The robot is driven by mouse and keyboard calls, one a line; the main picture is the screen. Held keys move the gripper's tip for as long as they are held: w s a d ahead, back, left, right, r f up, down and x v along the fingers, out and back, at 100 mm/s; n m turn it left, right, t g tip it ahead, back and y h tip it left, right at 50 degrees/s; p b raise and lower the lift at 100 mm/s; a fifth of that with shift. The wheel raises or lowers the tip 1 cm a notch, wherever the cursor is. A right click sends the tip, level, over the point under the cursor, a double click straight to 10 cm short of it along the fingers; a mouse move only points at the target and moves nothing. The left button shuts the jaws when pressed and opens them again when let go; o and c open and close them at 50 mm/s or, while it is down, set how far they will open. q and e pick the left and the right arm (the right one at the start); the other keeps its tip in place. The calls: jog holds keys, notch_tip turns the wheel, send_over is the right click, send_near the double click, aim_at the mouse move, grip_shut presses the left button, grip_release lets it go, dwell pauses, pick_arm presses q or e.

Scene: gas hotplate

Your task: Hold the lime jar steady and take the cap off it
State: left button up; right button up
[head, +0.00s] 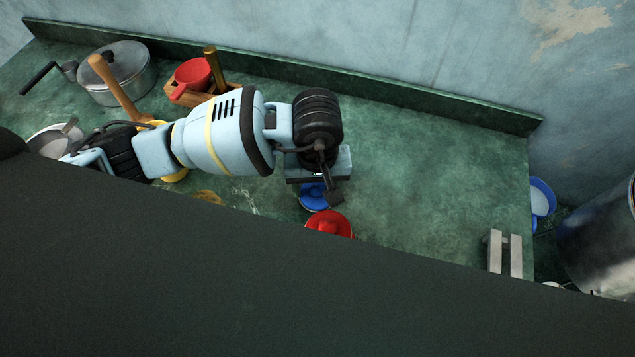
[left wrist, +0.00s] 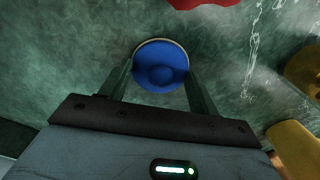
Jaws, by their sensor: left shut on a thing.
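A round blue cap (head: 313,198) shows below my left gripper in the head view. My left gripper (left wrist: 160,88) is shut on this blue-capped jar, one finger on each side. In the head view the left gripper (head: 322,190) points down and partly covers it. A red lid (head: 330,222) is close by, partly cut off by a dark shape. My right gripper is not in view.
A lidded pot (head: 117,75), a wooden box (head: 180,97) with a red cup (head: 193,74), and a yellow item (head: 175,173) stand to the left. A pale slatted object (head: 505,253) is at the right edge. The green counter (head: 430,170) between is clear.

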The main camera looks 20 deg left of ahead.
aim_at(318, 188)
pick_arm(q)
jog(key=shift+f, duration=0.15)
jog(key=o, duration=1.1)
notch_tip(318, 188, up, 12)
jog(key=shift+r, duration=0.2)
jog(key=shift+s+f, duration=0.1)
